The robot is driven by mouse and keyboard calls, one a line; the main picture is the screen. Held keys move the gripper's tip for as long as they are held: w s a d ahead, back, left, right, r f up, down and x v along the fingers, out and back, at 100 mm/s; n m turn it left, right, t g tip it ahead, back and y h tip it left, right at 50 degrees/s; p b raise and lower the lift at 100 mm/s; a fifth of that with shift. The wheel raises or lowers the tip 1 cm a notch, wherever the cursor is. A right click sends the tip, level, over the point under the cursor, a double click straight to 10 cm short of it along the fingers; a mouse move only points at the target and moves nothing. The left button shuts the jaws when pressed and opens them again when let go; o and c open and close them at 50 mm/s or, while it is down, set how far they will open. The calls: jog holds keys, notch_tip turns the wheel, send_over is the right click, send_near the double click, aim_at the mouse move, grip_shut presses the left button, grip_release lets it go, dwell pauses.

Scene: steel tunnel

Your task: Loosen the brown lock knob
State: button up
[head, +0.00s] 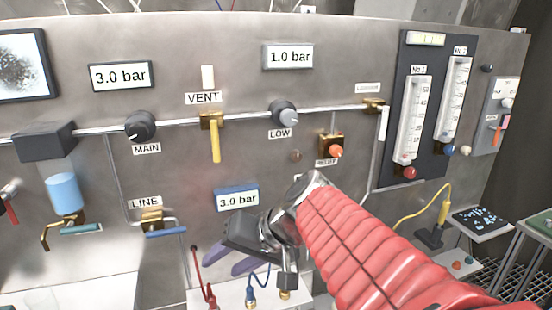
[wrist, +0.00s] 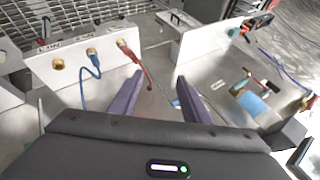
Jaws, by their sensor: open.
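A small round brown knob (head: 295,156) sits on the steel panel, below the LOW regulator and left of the orange relief knob. It fits the brown lock knob, but its label is not readable. I cannot make it out in the wrist view. My gripper (head: 220,262) is below and left of the brown knob, apart from it, in front of the lower panel. In the wrist view its two purple fingers (wrist: 160,80) are spread with nothing held between them.
The orange relief knob (head: 335,151), LOW knob (head: 284,114) and yellow VENT lever (head: 215,140) are close around. A white socket block (wrist: 85,62) with red and blue cables lies near my fingers. My red-sleeved arm crosses the lower right. Panel left of the brown knob is bare.

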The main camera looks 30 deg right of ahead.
jog(key=w+d+r+m+t+h, duration=0.1)
jog(key=w+d+r+t, duration=0.3)
jog(key=d, duration=0.5)
jog(key=w+d+r+m+t+h, duration=0.1)
jog(key=d+r, duration=0.4)
jog(key=d, duration=0.3)
jog(key=s+d+r+t+h, duration=0.2)
jog(key=d+r, duration=0.3)
jog(key=d, duration=0.6)
jog(key=shift+s+d+r+h, duration=0.25)
jog(key=shift+s+r+h, duration=0.15)
jog(key=shift+s, duration=0.25)
jog(key=shift+f, duration=0.1)
